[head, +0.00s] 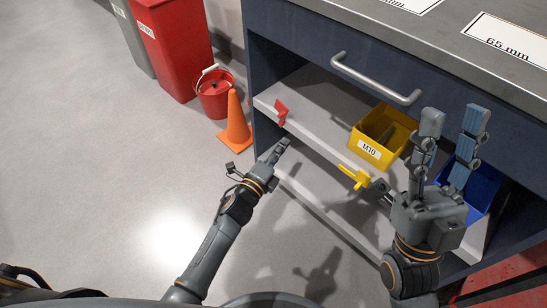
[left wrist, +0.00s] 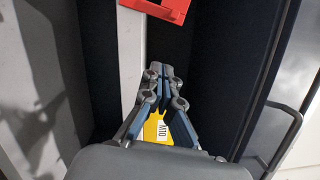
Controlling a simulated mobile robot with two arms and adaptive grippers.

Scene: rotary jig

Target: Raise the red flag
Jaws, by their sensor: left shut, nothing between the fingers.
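The red flag (head: 281,113) is a small red plate on the front edge of the upper shelf, near the left end of the workbench. It also shows at the top edge of the left wrist view (left wrist: 168,10), cut off by the frame. My left gripper (head: 284,146) is shut and empty, in front of the shelf edge and just below the flag in the head view, apart from it. Its closed fingertips (left wrist: 165,70) point toward the flag in the left wrist view. My right gripper (head: 454,122) is open and empty, its fingers pointing up before the right of the bench.
A yellow flag-like part (head: 354,177) sits farther right on the shelf edge. A yellow M10 bin (head: 367,150) and a blue bin (head: 487,192) stand on the shelf. A drawer handle (head: 375,78) juts out above. An orange cone (head: 236,125) and red bucket (head: 213,95) stand left.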

